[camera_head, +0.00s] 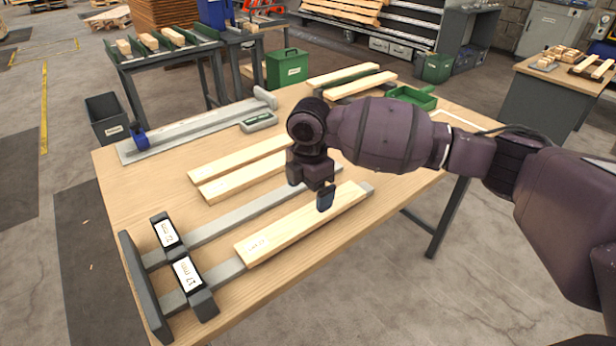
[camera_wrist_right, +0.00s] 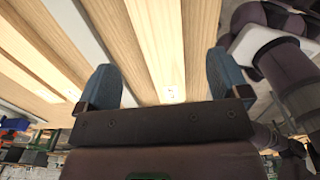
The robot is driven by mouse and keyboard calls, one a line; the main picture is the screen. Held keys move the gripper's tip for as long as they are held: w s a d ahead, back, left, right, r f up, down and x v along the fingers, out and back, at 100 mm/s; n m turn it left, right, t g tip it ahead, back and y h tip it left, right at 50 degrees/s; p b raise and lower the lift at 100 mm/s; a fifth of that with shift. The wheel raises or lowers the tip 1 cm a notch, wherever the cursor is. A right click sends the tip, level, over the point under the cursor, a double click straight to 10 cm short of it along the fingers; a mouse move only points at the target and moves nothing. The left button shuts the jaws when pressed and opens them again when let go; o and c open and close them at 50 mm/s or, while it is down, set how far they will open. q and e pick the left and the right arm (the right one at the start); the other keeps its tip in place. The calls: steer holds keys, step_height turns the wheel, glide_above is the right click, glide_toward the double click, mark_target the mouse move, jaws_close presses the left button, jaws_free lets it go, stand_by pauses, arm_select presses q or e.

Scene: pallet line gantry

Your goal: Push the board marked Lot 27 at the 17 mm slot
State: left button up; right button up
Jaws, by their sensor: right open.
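The board (camera_head: 305,224) with a label at its left end, which seems to read Lot 27, lies flat on a grey rail at the table's front. Its left end is apart from the 17 mm slot block (camera_head: 194,290), a dark gauge with a white label. Another block, marked 12 mm or similar (camera_head: 166,236), stands behind it on a parallel rail. My right gripper (camera_head: 311,189) is open over the board's right half, fingers pointing down. In the right wrist view the open fingers (camera_wrist_right: 161,85) have a pale board (camera_wrist_right: 158,40) between them. Contact cannot be told. My left gripper is not in view.
Two loose boards (camera_head: 240,172) lie behind the rails. A dark end stop (camera_head: 145,288) stands beyond the slot blocks. A grey measuring rail (camera_head: 190,131), a green case (camera_head: 287,68) and a green tray (camera_head: 412,97) are farther back. The table's front edge is close to the board.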

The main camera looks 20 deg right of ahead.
mark_target(307, 217)
step_height(307, 217, down, 6)
steer(key=shift+f+b, duration=0.2)
steer(key=shift+b, duration=0.15)
steer(key=shift+f, duration=0.5)
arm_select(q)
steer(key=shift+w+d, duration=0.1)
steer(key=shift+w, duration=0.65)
arm_select(e)
steer(key=c, duration=1.1)
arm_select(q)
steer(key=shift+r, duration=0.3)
arm_select(e)
steer(key=shift+f, duration=0.15)
arm_select(q)
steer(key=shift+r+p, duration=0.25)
steer(key=shift+p, duration=0.05)
arm_select(e)
steer(key=shift+s+a, duration=0.15)
steer(key=shift+a, duration=0.2)
